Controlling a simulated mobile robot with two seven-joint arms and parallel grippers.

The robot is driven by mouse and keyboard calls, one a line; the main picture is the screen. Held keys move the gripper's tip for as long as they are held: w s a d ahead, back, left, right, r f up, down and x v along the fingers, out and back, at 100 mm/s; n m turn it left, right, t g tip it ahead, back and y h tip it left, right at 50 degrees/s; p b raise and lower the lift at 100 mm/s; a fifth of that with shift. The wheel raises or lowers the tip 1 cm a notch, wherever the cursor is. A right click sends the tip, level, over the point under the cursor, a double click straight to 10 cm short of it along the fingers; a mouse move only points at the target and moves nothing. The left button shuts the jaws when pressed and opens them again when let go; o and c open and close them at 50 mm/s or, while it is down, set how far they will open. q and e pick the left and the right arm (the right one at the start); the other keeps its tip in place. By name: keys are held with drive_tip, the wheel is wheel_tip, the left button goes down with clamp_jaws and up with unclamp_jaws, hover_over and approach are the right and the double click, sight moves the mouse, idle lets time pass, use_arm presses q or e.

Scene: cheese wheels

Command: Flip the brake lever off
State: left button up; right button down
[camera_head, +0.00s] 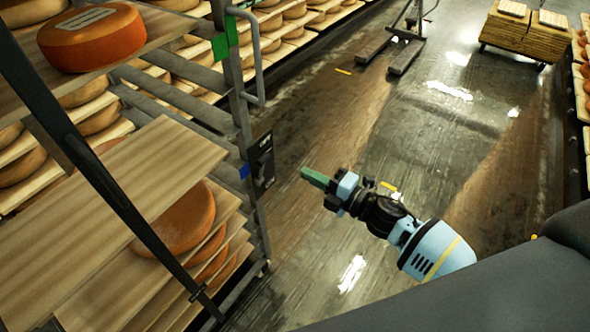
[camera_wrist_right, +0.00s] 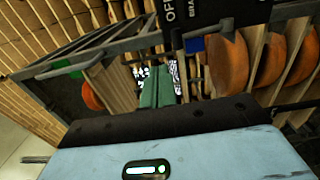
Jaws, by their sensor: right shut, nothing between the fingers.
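The brake panel (camera_head: 262,164) is a small black plate on the upright post of the cheese rack, left of centre in the head view. A small grey lever (camera_head: 264,158) shows on it, but I cannot tell which way it is set. My right gripper (camera_head: 307,176) has green fingers, shut and empty, pointing left at the panel with a gap between. In the right wrist view the green fingers (camera_wrist_right: 157,85) are together. My left gripper is not in view.
The rack holds wooden boards (camera_head: 110,215) and orange cheese wheels (camera_head: 92,38) on the left. A bent handle (camera_head: 257,60) sticks out above the panel. The wet floor (camera_head: 400,120) is open to the right.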

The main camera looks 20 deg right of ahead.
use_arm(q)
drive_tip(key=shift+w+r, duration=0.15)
use_arm(e)
drive_tip(key=v, duration=0.2)
drive_tip(key=shift+s+d+r, duration=0.2)
drive_tip(key=shift+s+r, duration=0.05)
drive_tip(key=shift+s, duration=0.05)
